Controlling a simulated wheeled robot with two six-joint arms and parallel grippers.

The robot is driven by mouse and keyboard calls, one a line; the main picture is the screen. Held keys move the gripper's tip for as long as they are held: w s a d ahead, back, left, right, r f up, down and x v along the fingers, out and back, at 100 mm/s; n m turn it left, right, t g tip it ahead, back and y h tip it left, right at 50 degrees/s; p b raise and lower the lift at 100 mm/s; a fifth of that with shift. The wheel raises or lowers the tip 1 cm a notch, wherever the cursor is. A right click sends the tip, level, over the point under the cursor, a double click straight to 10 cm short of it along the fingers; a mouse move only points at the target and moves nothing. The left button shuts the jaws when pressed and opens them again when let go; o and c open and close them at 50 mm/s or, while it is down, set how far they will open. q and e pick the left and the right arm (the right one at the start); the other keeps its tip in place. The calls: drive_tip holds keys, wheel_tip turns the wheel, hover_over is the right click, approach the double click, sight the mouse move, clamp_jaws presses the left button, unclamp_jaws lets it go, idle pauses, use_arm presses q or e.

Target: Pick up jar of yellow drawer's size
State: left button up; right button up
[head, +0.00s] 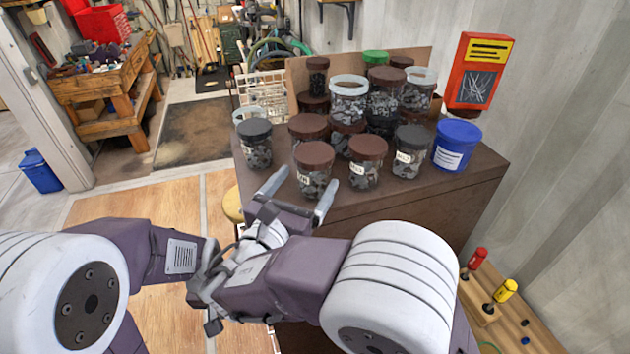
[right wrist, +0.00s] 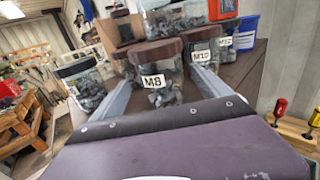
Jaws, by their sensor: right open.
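Several clear jars of grey hardware stand on the brown cabinet top in the head view. The nearest, a brown-lidded jar (head: 314,165), is labelled M8 in the right wrist view (right wrist: 160,72). Another brown-lidded jar (head: 366,163) beside it reads M10 in the wrist view (right wrist: 203,53). A dark-lidded jar (head: 408,152) farther right seems to read M12 in the wrist view (right wrist: 235,43). My right gripper (head: 299,186) is open, with its fingertips toward either side of the M8 jar; contact cannot be told. No yellow drawer is visible.
A dark-lidded jar (head: 255,143) stands left of the M8 jar. A blue tub (head: 455,145) and a red-orange box (head: 478,72) are at the right. More jars crowd behind. The cabinet's front strip (head: 425,185) is clear.

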drive_tip(key=x, duration=0.1)
drive_tip(key=p+x, duration=0.1)
drive_tip(key=x, duration=0.2)
drive_tip(key=shift+d+r+p, duration=0.1)
drive_tip(key=shift+r+p, duration=0.2)
drive_tip(key=shift+w, duration=0.15)
drive_tip(key=shift+s, duration=0.2)
drive_tip(key=shift+w+f, duration=0.1)
drive_tip(key=shift+w, duration=0.1)
drive_tip(key=c, duration=1.7)
drive_tip(key=shift+c, duration=0.9)
